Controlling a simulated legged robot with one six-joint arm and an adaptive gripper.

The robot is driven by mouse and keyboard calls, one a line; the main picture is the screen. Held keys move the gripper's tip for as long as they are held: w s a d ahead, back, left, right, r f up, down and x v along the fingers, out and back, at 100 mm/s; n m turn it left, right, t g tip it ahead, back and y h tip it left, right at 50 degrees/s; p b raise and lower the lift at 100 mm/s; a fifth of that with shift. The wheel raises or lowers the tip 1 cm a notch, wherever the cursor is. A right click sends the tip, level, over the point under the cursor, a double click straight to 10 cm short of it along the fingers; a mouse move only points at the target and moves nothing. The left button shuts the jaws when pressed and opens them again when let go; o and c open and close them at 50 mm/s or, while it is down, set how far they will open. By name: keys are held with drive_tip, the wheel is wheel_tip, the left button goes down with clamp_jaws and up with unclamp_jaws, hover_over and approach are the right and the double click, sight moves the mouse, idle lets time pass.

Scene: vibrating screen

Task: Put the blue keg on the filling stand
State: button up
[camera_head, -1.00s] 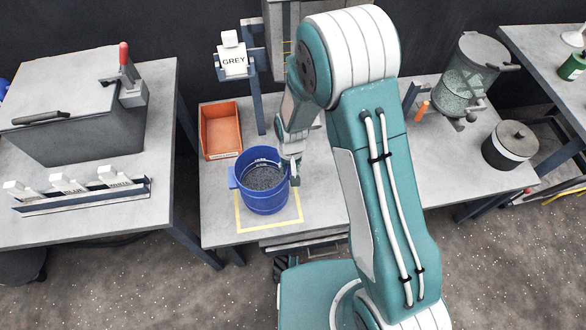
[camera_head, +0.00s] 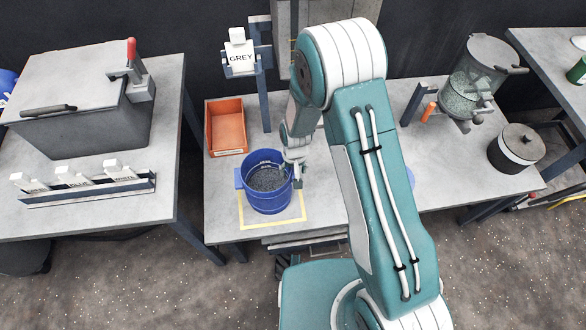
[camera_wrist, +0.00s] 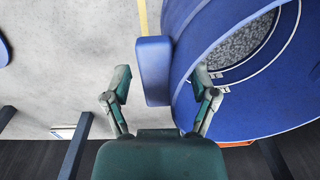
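The blue keg (camera_head: 261,202) stands upright on the middle table, inside a yellow outlined square (camera_head: 243,222). Dark grey granules fill part of it. My gripper (camera_head: 295,172) is at the keg's right side, by the rim. In the wrist view the keg (camera_wrist: 270,110) fills the right side, and its blue side handle (camera_wrist: 153,70) lies between the fingers of my gripper (camera_wrist: 162,84). The fingers are spread, with visible gaps to the handle; the right finger overlaps the keg wall in the picture. I cannot tell which fixture is the filling stand.
An orange bin (camera_head: 226,127) stands behind the keg at left. A post with a GREY sign (camera_head: 240,55) rises behind. At right are a clear hopper (camera_head: 472,82) and a lidded dark pot (camera_head: 515,148). A grey box (camera_head: 85,100) sits on the left table.

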drive_tip(key=shift+r, duration=0.15)
drive_tip(key=d+r+t, duration=0.1)
drive_tip(key=d+r, duration=0.1)
drive_tip(key=r, duration=0.9)
drive_tip(key=d+r, duration=0.3)
drive_tip(key=r, duration=0.8)
drive_tip(key=s+d+r+m+t, duration=0.1)
drive_tip(key=s+d+r+t, duration=0.1)
drive_tip(key=s+d+r, duration=0.4)
drive_tip(key=s+d+r+m+t, duration=0.1)
drive_tip(key=s+d+r+t, duration=0.1)
drive_tip(key=s+d+r, duration=0.4)
drive_tip(key=s+r, duration=0.5)
drive_tip(key=r, duration=0.1)
drive_tip(key=shift+s+d+t, duration=0.3)
drive_tip(key=shift+s, duration=0.1)
